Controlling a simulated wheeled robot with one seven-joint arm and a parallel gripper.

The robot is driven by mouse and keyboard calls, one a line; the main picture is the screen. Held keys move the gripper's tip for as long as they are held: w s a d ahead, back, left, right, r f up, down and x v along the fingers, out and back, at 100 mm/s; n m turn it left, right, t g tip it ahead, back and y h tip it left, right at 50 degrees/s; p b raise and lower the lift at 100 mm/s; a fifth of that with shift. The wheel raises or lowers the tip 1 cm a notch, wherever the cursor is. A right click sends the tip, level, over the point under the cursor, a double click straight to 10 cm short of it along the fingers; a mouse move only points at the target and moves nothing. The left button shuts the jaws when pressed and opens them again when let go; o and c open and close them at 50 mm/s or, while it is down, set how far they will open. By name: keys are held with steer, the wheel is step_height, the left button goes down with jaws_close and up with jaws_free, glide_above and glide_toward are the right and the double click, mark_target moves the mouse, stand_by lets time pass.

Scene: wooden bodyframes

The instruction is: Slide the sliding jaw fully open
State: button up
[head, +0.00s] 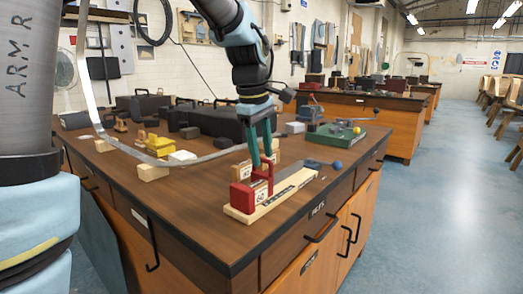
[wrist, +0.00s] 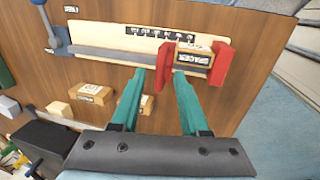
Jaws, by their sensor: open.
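The vise (head: 275,197) is a pale wooden base with a dark rail and a printed scale strip, lying near the table's front edge. Its thick red fixed jaw (wrist: 221,64) stands at the right end in the wrist view. The thinner red sliding jaw (wrist: 162,80) stands to its left, and it also shows in the head view (head: 265,165). A labelled wooden block (wrist: 194,57) sits between the jaws. My gripper (wrist: 159,73) is open, one green finger on each side of the sliding jaw. Contact cannot be told.
The rail is clear left of the sliding jaw in the wrist view. A blue-handled lever (wrist: 55,38) stands beyond its left end. Loose wooden blocks (wrist: 91,94) lie near my fingers. A green machine (head: 335,133) stands behind the vise in the head view.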

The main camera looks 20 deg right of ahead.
jaws_close()
stand_by(1.3)
